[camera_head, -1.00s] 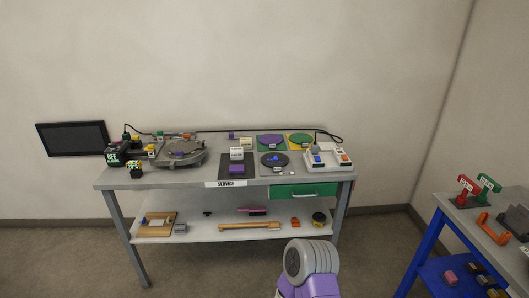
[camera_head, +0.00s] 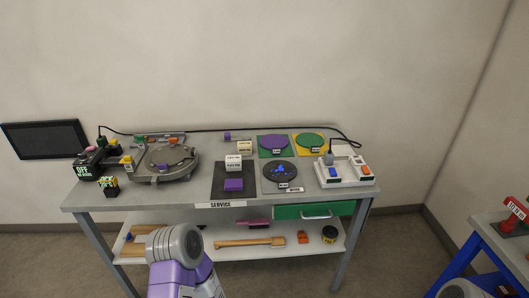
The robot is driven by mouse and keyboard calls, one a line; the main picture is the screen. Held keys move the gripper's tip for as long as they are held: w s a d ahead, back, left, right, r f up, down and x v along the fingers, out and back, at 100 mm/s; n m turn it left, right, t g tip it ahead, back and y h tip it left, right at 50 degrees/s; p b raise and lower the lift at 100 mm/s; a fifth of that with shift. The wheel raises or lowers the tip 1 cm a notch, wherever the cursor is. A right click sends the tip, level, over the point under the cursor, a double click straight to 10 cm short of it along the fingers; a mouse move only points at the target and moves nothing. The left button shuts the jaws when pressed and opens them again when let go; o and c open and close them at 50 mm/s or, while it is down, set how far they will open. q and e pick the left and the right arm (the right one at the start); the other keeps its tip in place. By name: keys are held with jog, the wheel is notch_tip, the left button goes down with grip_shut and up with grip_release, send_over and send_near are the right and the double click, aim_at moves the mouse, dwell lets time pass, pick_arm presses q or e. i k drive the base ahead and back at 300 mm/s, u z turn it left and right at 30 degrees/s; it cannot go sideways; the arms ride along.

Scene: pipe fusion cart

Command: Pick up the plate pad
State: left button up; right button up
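A purple block (camera_head: 233,185) sits on a dark square mat (camera_head: 220,193) near the front of the service bench's top. A white labelled block (camera_head: 234,163) stands just behind it on the mat. The labels are too small to read, so I cannot tell for certain which item is the plate pad. A small purple piece (camera_head: 162,168) also lies on the round grey plate device (camera_head: 182,172) at left. Neither gripper is in view; only purple and grey links of my arms show at the bottom edge.
Right of the mat are a dark disc with blue knob (camera_head: 279,172), purple (camera_head: 273,142) and green (camera_head: 310,141) discs, and a white switch box (camera_head: 345,172). A green drawer (camera_head: 295,212) and lower shelf (camera_head: 270,255) lie below. A blue-legged table (camera_head: 492,235) stands at right.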

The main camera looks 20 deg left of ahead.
aim_at(233, 163)
jog(key=u, duration=0.45)
jog(key=i, duration=1)
jog(key=u, duration=0.85)
